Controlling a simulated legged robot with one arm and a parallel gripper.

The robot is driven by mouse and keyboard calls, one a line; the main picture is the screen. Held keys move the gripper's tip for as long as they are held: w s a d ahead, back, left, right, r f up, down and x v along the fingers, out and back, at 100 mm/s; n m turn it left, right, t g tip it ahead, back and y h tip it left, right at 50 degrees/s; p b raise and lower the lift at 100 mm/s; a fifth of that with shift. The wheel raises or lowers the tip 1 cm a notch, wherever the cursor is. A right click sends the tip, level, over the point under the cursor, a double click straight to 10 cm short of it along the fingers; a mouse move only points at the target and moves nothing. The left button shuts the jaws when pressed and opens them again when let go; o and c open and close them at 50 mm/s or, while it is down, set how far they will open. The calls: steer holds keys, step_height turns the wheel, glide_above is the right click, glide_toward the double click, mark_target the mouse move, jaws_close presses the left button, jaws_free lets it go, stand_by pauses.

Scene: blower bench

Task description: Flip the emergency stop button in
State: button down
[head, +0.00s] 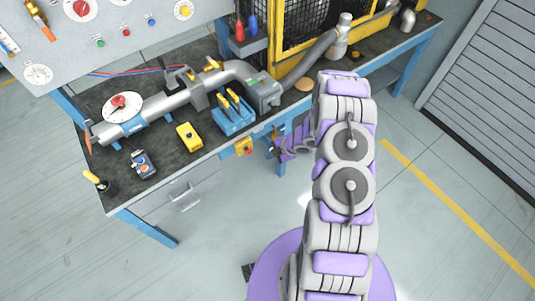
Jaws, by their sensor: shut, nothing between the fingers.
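A small yellow box (243,146) with an orange-red spot is on the front edge of the bench; it looks like the emergency stop, but its button is too small to read clearly. My gripper (272,151) is just to the right of this box, below the bench edge, with a small gap between them in the picture. The gripper looks shut and empty. It is small here, and my arm hides part of what lies behind it.
The dark bench top (165,168) carries a grey pipe (170,101), a blue block with yellow levers (233,116), a yellow box (189,137) and a handheld meter (143,164). A drawer handle (184,196) sticks out below. The floor in front is clear.

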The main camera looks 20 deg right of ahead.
mark_target(250, 152)
steer(key=w+a+f+b, duration=0.1)
steer(key=w+a+f, duration=0.4)
steer(key=w+f, duration=0.1)
steer(key=shift+w+a, duration=0.15)
steer(key=shift+w, duration=0.05)
steer(key=shift+w, duration=0.1)
stand_by(0.3)
steer(key=shift+w+a+p, duration=0.1)
steer(key=shift+w+p, duration=0.2)
steer(key=shift+w, duration=0.2)
steer(key=shift+w+a+f, duration=0.1)
steer(key=shift+w+a, duration=0.1)
steer(key=shift+w, duration=0.1)
